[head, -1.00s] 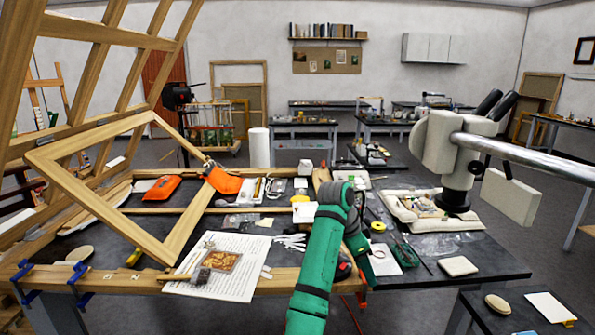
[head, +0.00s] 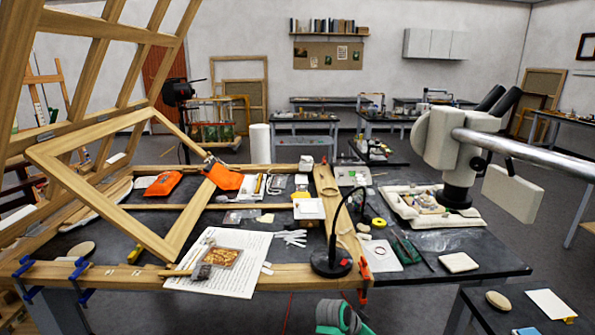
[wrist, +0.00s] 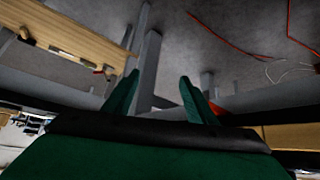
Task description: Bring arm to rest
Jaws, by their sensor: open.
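My green arm (head: 338,317) shows only as a small part at the bottom edge of the head view, in front of the table's front edge and below its top. In the wrist view my gripper (wrist: 158,98) has its two green fingers spread apart with nothing between them. Beyond the fingers are grey table legs (wrist: 148,65) and the grey floor (wrist: 195,45). The fingertips are not visible in the head view.
The workbench's wooden front rail (head: 130,277) carries a printed sheet (head: 232,280) with a gilt fragment (head: 221,258) on it. A black lamp (head: 331,262) stands at the rail's right end. A microscope (head: 450,150) overhangs the right side. Red cables (wrist: 225,35) lie on the floor.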

